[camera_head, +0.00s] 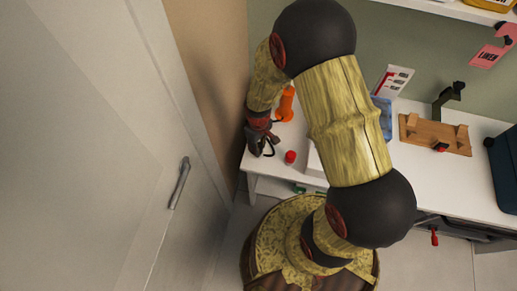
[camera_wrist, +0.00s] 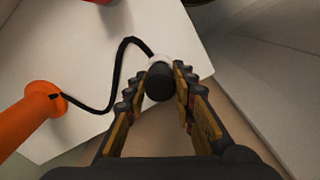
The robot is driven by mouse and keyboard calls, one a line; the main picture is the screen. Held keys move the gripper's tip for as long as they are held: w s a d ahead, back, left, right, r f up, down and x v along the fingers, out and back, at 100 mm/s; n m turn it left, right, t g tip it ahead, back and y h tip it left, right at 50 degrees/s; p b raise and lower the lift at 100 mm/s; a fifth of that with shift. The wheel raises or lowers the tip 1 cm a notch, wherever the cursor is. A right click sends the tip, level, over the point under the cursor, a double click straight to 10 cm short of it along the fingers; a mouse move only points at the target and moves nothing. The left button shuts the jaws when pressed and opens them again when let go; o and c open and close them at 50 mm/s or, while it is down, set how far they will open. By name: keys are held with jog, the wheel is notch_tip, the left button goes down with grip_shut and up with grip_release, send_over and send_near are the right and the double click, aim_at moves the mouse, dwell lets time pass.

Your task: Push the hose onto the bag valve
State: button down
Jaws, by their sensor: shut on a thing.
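My gripper (camera_wrist: 157,88) is shut on the black cylindrical end of the hose (camera_wrist: 160,82) in the wrist view. A pale collar (camera_wrist: 157,61) shows just beyond it. The thin black hose line (camera_wrist: 117,72) curves from there to an orange pump-like body (camera_wrist: 28,113) at the left. In the head view my gripper (camera_head: 262,143) is at the left end of the white table, below the orange body (camera_head: 285,105). A small red round thing (camera_head: 290,157) lies to its right. I cannot make out the bag valve for certain; my arm hides part of the table.
The white table (camera_head: 262,168) runs right along the wall. A wooden stand (camera_head: 434,134) and a dark bin (camera_head: 503,168) are on it. A tan panel (camera_head: 207,60) and a grey door with a handle (camera_head: 180,183) stand close at the left of my gripper.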

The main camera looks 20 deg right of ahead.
jog(key=shift+r+p, duration=0.6)
jog(key=shift+r, duration=0.1)
dwell(0.6)
jog(key=shift+r+p, duration=1.5)
jog(key=shift+r, duration=0.45)
